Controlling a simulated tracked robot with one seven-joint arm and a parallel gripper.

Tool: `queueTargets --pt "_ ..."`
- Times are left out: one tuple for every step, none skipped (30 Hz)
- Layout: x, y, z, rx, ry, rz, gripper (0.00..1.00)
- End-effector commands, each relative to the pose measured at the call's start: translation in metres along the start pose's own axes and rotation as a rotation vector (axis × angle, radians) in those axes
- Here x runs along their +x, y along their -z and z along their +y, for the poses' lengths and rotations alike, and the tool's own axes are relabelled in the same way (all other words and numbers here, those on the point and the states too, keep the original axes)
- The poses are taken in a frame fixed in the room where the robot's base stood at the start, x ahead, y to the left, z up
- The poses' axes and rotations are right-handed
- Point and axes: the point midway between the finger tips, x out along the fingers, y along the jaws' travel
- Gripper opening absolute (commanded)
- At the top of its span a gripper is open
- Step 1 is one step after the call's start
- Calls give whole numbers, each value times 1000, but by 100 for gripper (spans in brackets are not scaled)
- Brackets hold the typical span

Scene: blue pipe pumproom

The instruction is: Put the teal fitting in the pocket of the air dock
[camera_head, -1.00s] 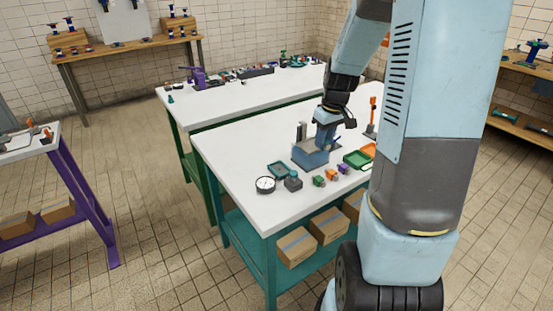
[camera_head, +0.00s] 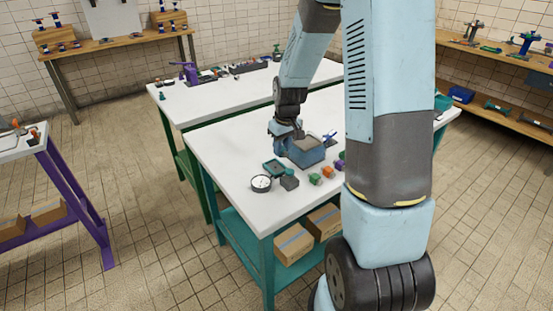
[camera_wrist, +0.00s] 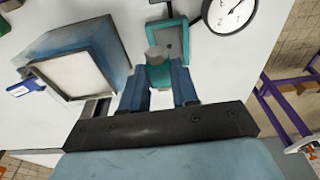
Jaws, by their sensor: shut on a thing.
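The teal fitting (camera_wrist: 157,74), with a grey round top, sits between the two blue fingers of my gripper (camera_wrist: 158,88) in the wrist view. The gripper is shut on it. In the head view my gripper (camera_head: 283,146) is at the left side of a blue box, and the fitting cannot be made out there. A small teal tray with a dark inside (camera_wrist: 178,42) lies just beyond the fitting; it also shows in the head view (camera_head: 274,167). The blue box (camera_wrist: 108,40) has a pale top. I cannot tell which of these is the air dock.
A round white gauge (camera_head: 261,183) lies near the table's front left edge. A dark grey block (camera_head: 289,183), a green block (camera_head: 315,180) and an orange block (camera_head: 328,172) stand along the front. The white tabletop (camera_head: 222,152) is clear at the left.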

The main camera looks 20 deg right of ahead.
Motion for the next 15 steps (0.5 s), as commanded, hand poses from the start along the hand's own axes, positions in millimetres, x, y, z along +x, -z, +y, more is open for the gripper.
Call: queueTargets --pt "6 2 -4 -1 1 -1 0" --pt "9 4 -6 -1 1 -1 0" --pt "11 5 -7 -2 1 -1 0" --pt "13 6 -8 -2 1 0 0" --pt "14 6 -9 -2 0 0 0" --pt "15 7 -9 -2 0 1 0" --pt "16 7 -10 -2 0 1 0" --pt "17 8 -10 -1 0 1 0" --pt "19 9 -12 -2 0 1 0" --pt "21 10 -13 -2 0 1 0" --pt "24 10 -15 -2 1 0 0" --pt "29 11 -17 -3 1 -2 0" --pt "33 10 -16 -2 1 -2 0" --pt "38 9 -16 -1 1 -2 0" --pt "43 8 -16 -1 1 -3 0"
